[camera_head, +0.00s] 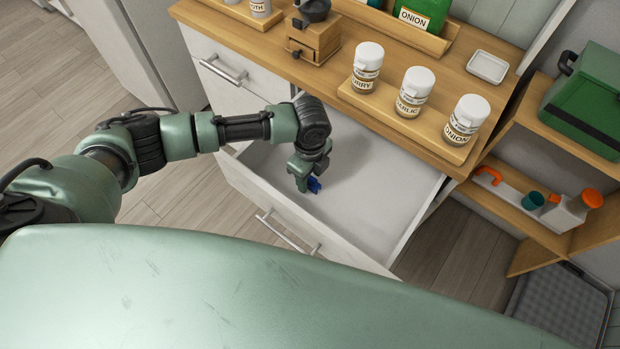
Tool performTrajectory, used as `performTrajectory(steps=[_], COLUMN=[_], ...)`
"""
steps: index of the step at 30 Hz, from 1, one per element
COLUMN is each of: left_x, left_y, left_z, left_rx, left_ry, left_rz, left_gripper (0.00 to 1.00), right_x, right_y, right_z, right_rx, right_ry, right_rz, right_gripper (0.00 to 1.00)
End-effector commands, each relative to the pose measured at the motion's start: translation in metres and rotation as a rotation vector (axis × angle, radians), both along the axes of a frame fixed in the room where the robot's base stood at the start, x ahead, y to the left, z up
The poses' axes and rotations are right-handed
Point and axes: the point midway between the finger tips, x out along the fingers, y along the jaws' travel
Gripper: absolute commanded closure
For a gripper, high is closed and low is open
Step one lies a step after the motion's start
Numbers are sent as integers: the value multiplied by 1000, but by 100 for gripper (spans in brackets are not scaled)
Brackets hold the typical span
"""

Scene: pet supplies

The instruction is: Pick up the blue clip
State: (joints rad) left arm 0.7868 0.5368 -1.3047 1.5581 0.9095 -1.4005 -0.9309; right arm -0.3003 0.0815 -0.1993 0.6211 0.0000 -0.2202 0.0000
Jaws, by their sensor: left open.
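The blue clip (314,185) is small and lies in the open white drawer (375,210), near the drawer's left side. My left gripper (303,180) reaches down into the drawer right at the clip, on its left side in the picture. The gripper is open. It hides part of the clip, and I cannot tell whether its fingers touch it. My right gripper is not in view.
The wooden counter (300,75) above the drawer holds several labelled jars on a wooden tray (410,125), a wooden grinder (314,38) and a white dish (487,67). Shelves at the right hold a green box (590,95) and bottles. The rest of the drawer floor is bare.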

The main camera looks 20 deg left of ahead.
Motion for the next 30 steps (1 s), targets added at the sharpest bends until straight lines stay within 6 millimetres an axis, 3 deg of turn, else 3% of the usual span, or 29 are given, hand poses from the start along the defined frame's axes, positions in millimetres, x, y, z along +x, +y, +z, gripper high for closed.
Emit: performTrajectory(steps=[3, 10, 11, 15, 16, 30], left_x=[-1, -1, -1, -1, -1, 0], left_y=[0, 0, 0, 0, 0, 0], left_z=[-10, -11, -11, -11, -11, -1], left_rx=[0, -1, -1, -1, -1, 0], left_ry=[2, 0, 0, 0, 0, -1], left_rz=[-1, -1, -1, -1, -1, 0], left_gripper=[54, 54, 59, 98, 100, 100], right_x=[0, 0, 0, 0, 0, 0], right_y=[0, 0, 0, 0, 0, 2], right_z=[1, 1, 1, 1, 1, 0], right_rx=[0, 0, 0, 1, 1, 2], right_ry=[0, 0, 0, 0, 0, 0], right_rz=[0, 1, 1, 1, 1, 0], right_gripper=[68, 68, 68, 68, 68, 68])
